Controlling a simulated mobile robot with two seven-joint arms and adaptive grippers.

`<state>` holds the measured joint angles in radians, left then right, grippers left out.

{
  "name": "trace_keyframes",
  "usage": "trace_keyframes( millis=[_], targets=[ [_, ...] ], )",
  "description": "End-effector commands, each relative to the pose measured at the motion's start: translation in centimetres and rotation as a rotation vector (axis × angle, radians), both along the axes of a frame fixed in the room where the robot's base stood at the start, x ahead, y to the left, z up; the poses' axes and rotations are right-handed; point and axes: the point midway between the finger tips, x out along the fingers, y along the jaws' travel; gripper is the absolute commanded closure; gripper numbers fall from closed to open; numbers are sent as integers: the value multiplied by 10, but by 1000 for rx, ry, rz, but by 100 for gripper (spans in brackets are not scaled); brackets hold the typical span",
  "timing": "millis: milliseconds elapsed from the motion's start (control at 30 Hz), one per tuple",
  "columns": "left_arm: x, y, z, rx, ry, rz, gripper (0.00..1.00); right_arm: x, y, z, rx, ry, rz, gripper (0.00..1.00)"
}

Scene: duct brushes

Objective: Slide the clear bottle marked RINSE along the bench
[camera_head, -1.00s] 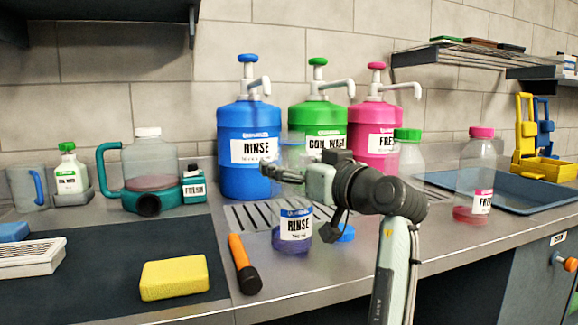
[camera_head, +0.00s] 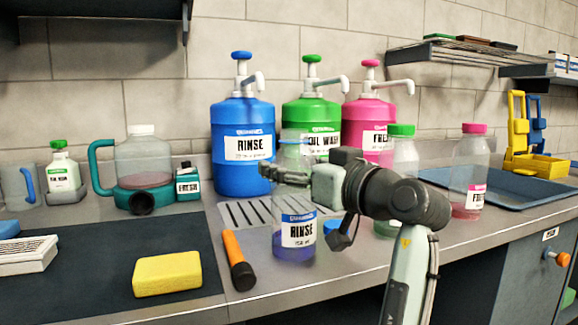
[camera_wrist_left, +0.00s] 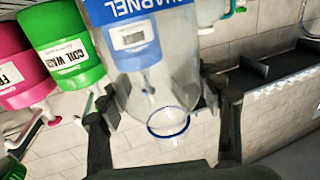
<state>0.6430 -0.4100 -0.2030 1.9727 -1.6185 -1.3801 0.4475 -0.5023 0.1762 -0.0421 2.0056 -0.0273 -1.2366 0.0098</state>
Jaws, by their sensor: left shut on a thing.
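The clear bottle marked RINSE (camera_head: 298,231) stands upright on the bench, with a white-and-blue label and bluish contents low down. Its open, blue-rimmed mouth shows in the left wrist view, where the bottle (camera_wrist_left: 178,65) fills the space between the fingers. My left gripper (camera_head: 292,174) is shut on its upper part, above the label; the fingers (camera_wrist_left: 163,105) lie on either side of it. The gripper and wrist hide part of the bottle's right side. My right gripper is not in view.
An orange-and-black torch (camera_head: 238,260) lies just left of the bottle. A blue cap (camera_head: 332,226) lies to its right. Blue (camera_head: 242,150), green (camera_head: 311,105) and pink (camera_head: 369,118) pump jugs stand behind. A green-capped bottle (camera_head: 402,155) and pink-capped bottle (camera_head: 470,165) stand right.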

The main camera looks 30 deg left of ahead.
Motion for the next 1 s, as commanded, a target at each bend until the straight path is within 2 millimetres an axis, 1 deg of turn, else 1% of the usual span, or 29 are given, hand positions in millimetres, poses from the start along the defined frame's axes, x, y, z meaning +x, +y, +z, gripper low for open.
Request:
trace_keyframes(
  millis=[333, 367, 533, 867, 1000],
  targets=[
    [0, 0, -1, 0, 1, 0, 69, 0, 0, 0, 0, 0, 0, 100],
    [0, 0, -1, 0, 1, 0, 33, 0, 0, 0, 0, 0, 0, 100],
    [0, 0, 0, 0, 1, 0, 12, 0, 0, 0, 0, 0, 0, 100],
    [0, -1, 0, 0, 1, 0, 11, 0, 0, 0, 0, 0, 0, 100],
    [-5, -11, 0, 2, 0, -1, 11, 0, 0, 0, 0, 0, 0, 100]
  ],
)
